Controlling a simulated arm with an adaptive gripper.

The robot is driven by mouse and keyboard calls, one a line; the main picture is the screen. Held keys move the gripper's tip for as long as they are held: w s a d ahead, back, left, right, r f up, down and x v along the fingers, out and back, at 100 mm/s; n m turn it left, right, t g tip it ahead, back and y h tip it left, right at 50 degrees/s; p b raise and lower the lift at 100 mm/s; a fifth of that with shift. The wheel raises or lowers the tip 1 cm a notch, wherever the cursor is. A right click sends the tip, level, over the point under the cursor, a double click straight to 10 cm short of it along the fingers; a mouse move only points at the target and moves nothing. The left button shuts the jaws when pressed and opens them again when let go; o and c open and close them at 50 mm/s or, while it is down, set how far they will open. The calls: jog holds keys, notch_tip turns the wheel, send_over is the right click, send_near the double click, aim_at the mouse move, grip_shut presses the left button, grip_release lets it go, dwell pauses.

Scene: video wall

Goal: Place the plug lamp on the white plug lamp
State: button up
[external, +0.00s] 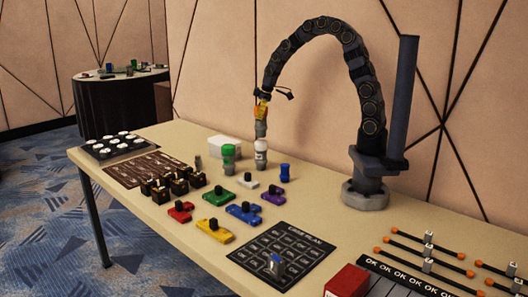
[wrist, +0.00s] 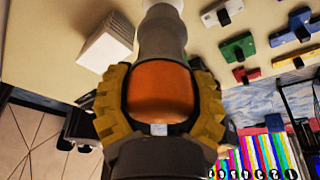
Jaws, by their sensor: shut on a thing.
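My gripper (wrist: 160,100) has yellow fingers shut on the orange part of a plug lamp (wrist: 160,90). The held lamp has a grey body, which also shows below my gripper (external: 262,108) in the external view. It hangs about upright directly above the white plug lamp (external: 261,146), which has a white top and a grey lower part and stands on the table. The two lamps look nearly in contact; I cannot tell whether they touch. A little white shows past the held lamp's far end in the wrist view.
A green-topped lamp (external: 229,151) stands close to the left and a blue one (external: 285,172) to the right. A white box (external: 225,147) is behind. Several coloured blocks with black knobs, such as the yellow one (external: 214,231), lie in front.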

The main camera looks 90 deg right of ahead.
jog(key=shift+f, duration=0.8)
jog(key=o, duration=1.2)
jog(key=shift+f, duration=0.15)
jog(key=shift+c, duration=0.2)
